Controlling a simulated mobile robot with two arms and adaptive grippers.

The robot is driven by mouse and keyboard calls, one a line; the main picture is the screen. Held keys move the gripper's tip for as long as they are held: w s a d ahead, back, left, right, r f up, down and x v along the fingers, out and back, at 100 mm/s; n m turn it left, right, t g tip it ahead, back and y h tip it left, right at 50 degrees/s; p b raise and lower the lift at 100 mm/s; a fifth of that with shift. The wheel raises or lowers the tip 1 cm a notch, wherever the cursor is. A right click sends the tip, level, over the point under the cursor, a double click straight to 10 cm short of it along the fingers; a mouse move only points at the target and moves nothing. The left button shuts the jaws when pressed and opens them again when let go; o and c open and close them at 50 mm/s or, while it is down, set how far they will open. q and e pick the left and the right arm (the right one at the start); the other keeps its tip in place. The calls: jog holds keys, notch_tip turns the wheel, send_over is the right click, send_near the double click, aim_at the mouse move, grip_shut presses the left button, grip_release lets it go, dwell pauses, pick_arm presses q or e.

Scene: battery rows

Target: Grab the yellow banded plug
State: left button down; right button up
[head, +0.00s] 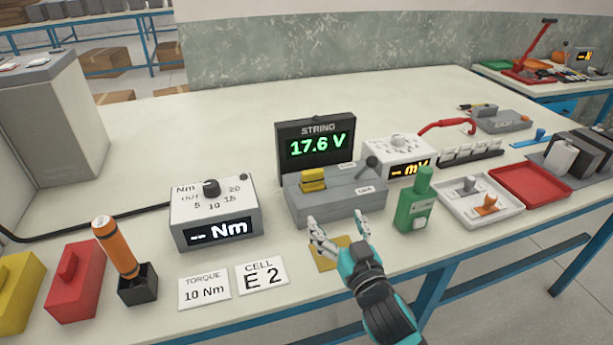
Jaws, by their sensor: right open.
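A yellow ribbed block (312,180), which looks like the yellow banded plug, sits on the left of a grey tester (340,205) under a display reading 17.6 V. My right gripper (322,236) is open and empty in front of the tester's near side, lower in the picture than the yellow block and apart from it. A flat yellow pad (329,258) lies partly hidden beneath the gripper. My left gripper is not in view.
A green device (416,205) stands close to the right of my gripper. A torque meter (213,212), label cards (262,275) and an orange-handled tool (116,247) are to the left. A white tray (457,213) and red tray (527,189) are to the right.

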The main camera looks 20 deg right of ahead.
send_near(314, 180)
jog(key=shift+w+a+r+p, duration=0.15)
jog(key=shift+w+r+p, duration=0.1)
jog(key=shift+w, duration=0.2)
jog(key=shift+w+a+r+p, duration=0.1)
jog(key=shift+w+r, duration=0.1)
jog(key=shift+w, duration=0.25)
jog(key=w, duration=0.3)
jog(key=shift+a+f, duration=0.1)
jog(key=shift+f, duration=0.05)
jog(key=shift+w, duration=0.8)
jog(key=w, duration=0.3)
jog(key=shift+w+f, duration=0.3)
jog(key=shift+w, duration=0.55)
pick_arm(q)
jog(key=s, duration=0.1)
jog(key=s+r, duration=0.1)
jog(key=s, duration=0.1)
pick_arm(e)
jog(key=c, duration=1.3)
